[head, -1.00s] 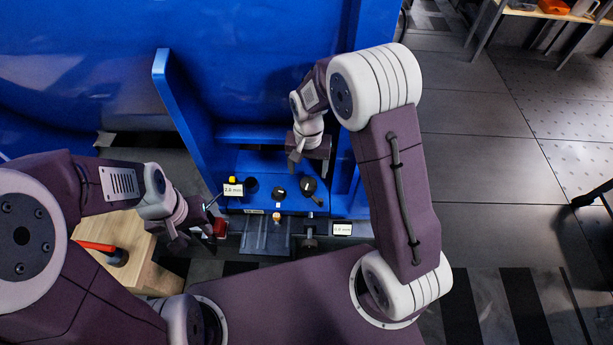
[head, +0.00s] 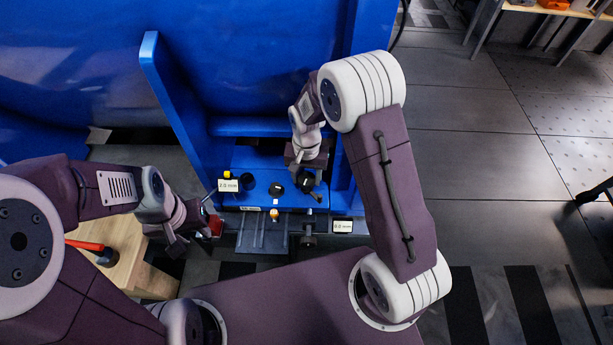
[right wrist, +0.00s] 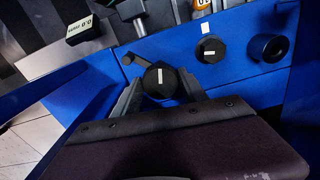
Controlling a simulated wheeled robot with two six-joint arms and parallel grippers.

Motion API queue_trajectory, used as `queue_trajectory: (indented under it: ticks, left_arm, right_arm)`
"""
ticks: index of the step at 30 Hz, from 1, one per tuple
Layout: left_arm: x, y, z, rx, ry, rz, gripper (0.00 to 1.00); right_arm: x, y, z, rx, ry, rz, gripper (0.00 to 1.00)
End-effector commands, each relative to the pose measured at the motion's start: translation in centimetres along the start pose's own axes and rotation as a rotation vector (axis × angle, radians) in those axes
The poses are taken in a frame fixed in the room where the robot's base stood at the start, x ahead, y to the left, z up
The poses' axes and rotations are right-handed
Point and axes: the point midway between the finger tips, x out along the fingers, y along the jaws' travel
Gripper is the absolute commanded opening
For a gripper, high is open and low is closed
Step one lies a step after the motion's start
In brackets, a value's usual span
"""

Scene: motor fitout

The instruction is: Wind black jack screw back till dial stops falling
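The black jack screw (head: 306,184) has a round head with a white mark and a small side crank, and stands on the blue motor bed. It also shows in the right wrist view (right wrist: 160,80). My right gripper (right wrist: 160,92) is open, with one finger on each side of this head; I cannot tell whether they touch it. In the head view my right gripper (head: 306,174) is just above it. A readout (head: 229,185) reads about 2.0 mm; another (head: 342,226) reads 0.0 mm. My left gripper (head: 190,236) is beside a red block (head: 215,226); its opening is unclear.
A second black knob (right wrist: 210,48) and a dark round socket (right wrist: 268,47) sit on the blue plate beside the jack screw. A tall blue upright plate (head: 170,100) stands to the left. A wooden stand (head: 122,260) with a red-handled tool (head: 84,245) is at the lower left.

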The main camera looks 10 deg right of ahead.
Motion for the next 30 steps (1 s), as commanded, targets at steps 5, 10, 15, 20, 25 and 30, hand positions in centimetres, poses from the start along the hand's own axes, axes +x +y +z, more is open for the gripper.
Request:
queue_trajectory:
  ticks: [5, 10, 15, 20, 25, 30]
  left_arm:
    - [-3.1, 0.1, -0.3, 0.000, 0.000, 0.000, 0.36]
    - [-5.2, 0.1, -0.6, 0.000, 0.000, 0.000, 0.36]
    - [-5.3, 0.1, -0.6, 0.000, 0.000, 0.000, 0.36]
    - [-5.2, 0.1, -0.5, 0.000, 0.000, 0.000, 0.36]
    - [-5.2, 0.1, -0.5, 0.000, 0.000, 0.000, 0.36]
    - [-5.2, 0.1, -0.5, 0.000, 0.000, 0.000, 0.36]
  right_arm:
    - [-0.9, 0.1, 0.1, -0.100, -0.004, 0.002, 0.09]
    - [-0.6, 0.1, 0.0, -0.240, -0.003, 0.002, 0.10]
    - [-0.1, 0.1, -0.1, -0.284, 0.001, 0.000, 0.09]
    - [0.0, 0.1, -0.1, -0.283, 0.002, 0.000, 0.10]
    - [0.0, 0.1, -0.1, -0.282, 0.001, 0.000, 0.72]
    - [0.0, 0.1, -0.1, -0.282, 0.001, 0.000, 0.72]
